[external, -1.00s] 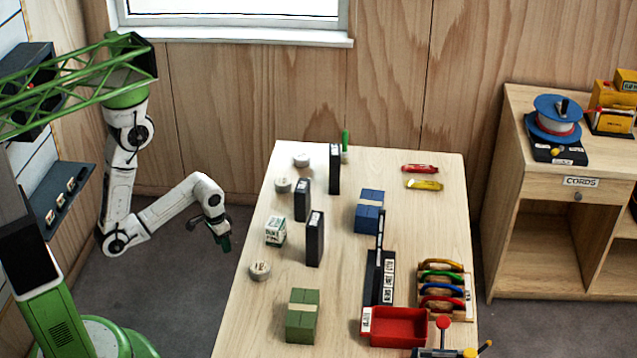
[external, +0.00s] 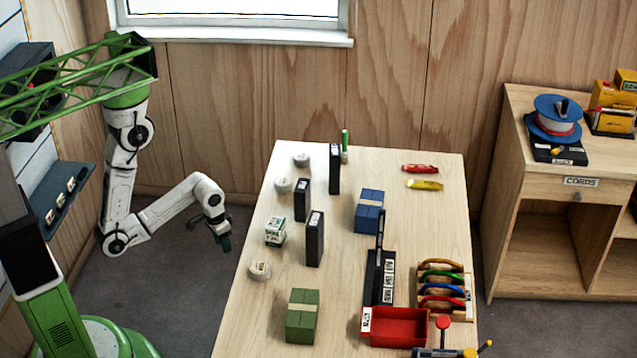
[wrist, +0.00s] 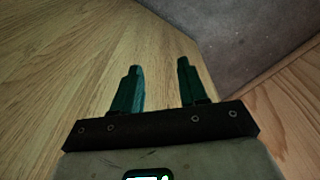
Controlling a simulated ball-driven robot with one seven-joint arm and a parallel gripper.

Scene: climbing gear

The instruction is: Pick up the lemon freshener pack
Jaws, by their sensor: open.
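A small yellow pack (external: 424,184) lies flat near the far right of the table, just in front of a similar red pack (external: 420,168). The yellow one looks like the lemon freshener pack, but its label is too small to read. My gripper (external: 209,233) is off the table's left edge, far from the yellow pack, with its fingers pointing down. In the wrist view my gripper (wrist: 158,66) is open, with two dark green fingers apart and nothing between them. Neither pack shows in the wrist view.
Black upright blocks (external: 315,238), a blue bundle (external: 369,211) and a green bundle (external: 302,316) stand on the table (external: 340,300). A black stand (external: 380,275), a red tray (external: 398,328) and a rack of coloured loops (external: 443,290) fill the front right.

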